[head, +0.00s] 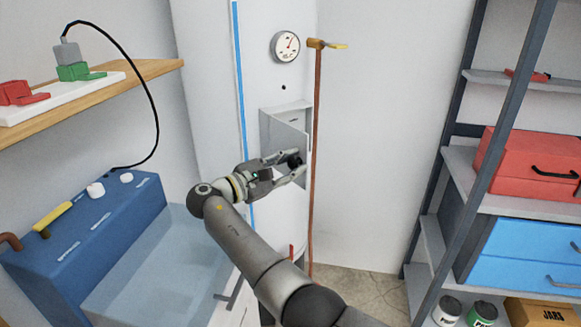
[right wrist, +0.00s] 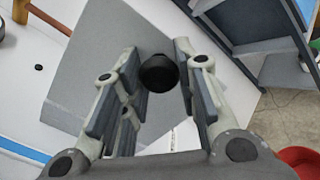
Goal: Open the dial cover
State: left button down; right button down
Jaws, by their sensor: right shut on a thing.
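The dial cover (head: 281,127) is a light grey plate on a grey box fixed to the front of the white tank. It shows in the right wrist view (right wrist: 95,75) as a large grey plate. I cannot tell for sure how far it stands open. A black knob (head: 294,158) sits on the cover; it is between the finger pads in the right wrist view (right wrist: 158,74). My right gripper (head: 297,163) is shut on this knob, coming from the lower left in the head view. The fingers partly hide the lower part of the cover. My left gripper is not in view.
A round gauge (head: 285,47) is above.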

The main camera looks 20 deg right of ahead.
jog(key=c, duration=1.1)
grip_release()
jog(key=shift+d, duration=0.1)
